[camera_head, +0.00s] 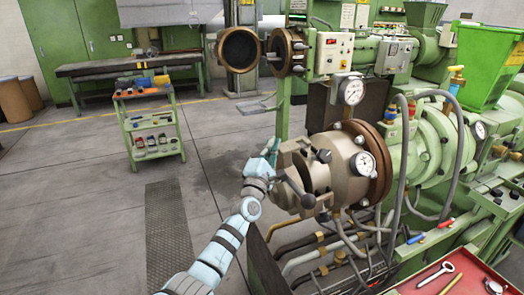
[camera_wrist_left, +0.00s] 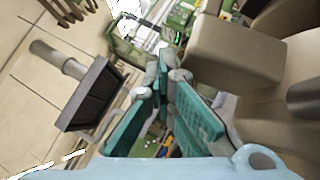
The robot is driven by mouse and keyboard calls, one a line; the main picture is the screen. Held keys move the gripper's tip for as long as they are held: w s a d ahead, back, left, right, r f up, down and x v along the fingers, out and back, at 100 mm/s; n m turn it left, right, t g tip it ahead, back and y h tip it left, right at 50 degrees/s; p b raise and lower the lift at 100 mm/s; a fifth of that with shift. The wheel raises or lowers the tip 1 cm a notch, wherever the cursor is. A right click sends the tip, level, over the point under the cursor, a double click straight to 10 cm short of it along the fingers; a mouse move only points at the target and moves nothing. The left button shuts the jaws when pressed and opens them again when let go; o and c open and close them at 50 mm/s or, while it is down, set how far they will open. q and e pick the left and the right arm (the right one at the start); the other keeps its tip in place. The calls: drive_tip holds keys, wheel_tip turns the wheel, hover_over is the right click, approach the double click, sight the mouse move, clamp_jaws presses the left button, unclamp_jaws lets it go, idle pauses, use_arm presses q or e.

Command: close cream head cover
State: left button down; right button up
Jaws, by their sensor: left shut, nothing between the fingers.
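The cream head cover (camera_head: 298,166) is at the front end of the cream extruder head (camera_head: 345,160), with dark bolts and a dark lever on it. I cannot tell whether it sits flush against the head. My left gripper (camera_head: 273,148) is beside the cover's left edge in the head view, its teal fingers partly hidden behind my wrist. In the left wrist view the teal fingers (camera_wrist_left: 165,75) are together with nothing between them. A cream block (camera_wrist_left: 235,50) of the cover fills the right of that view, close to the fingers. My right gripper is not in view.
Gauges (camera_head: 363,163), grey hoses (camera_head: 400,170) and pipes below crowd the head's right and underside. A green tool cart (camera_head: 152,125) stands at the back left. A red tray (camera_head: 455,275) with tools is at the lower right. Floor to the left is clear.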

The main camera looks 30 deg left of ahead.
use_arm(q)
drive_tip(key=shift+w+d+r, duration=0.15)
drive_tip(key=shift+w+d, duration=0.5)
drive_tip(key=shift+w, duration=0.3)
drive_tip(key=shift+s+a, duration=0.4)
drive_tip(key=shift+s, duration=0.05)
drive_tip(key=shift+s+a, duration=0.45)
drive_tip(key=shift+s, duration=0.1)
drive_tip(key=s+d+p, duration=0.1)
drive_tip(key=s+p, duration=0.5)
drive_tip(key=s, duration=0.5)
